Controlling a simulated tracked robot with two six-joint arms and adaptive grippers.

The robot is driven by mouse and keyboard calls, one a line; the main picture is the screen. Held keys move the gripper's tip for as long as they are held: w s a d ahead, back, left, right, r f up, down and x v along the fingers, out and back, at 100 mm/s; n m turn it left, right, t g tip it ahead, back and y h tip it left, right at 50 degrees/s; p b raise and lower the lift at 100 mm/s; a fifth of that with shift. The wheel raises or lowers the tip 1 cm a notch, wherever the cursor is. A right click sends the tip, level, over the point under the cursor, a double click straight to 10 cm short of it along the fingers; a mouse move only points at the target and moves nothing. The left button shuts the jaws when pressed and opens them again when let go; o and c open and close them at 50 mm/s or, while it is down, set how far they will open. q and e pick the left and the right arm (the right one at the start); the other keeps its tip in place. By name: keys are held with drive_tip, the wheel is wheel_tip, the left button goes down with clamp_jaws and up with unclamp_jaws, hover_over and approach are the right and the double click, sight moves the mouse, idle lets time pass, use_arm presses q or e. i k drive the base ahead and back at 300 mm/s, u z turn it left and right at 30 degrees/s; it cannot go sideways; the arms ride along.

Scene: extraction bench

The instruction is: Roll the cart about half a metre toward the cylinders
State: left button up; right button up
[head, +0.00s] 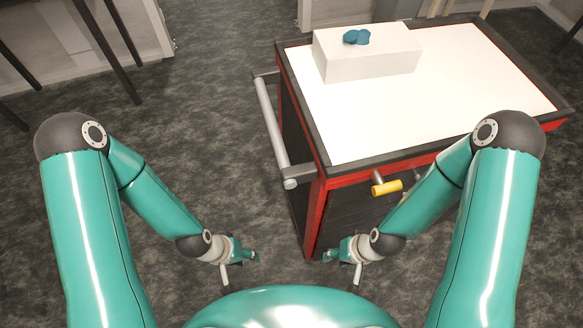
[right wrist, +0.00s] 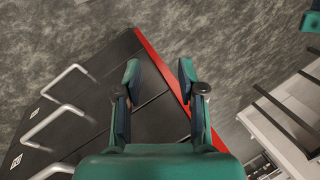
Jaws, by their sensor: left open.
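The cart (head: 312,185) stands right of centre in the head view, with a red frame, dark sides and a white top with a dark rim. Its grey push handle (head: 270,130) runs along its left end. My left gripper (head: 256,257) is open and empty, low and left of the cart, apart from the handle. My right gripper (head: 328,255) is in front of the cart's near left corner. In the right wrist view (right wrist: 158,80) its fingers are apart with nothing seen between them; the cart's dark drawer side and red edge lie beyond. No cylinders are in view.
A white box (head: 365,55) with a blue crumpled item (head: 356,37) sits on the cart top. A yellow-ended part (head: 386,187) sticks out from the cart's near side. Dark table legs (head: 110,50) stand at upper left. The grey floor left of the cart is clear.

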sight(329, 137)
drive_tip(key=z, duration=0.3)
drive_tip(key=k, duration=1.25)
drive_tip(key=u, duration=0.4)
drive_tip(key=i, duration=1)
drive_tip(key=z, duration=0.05)
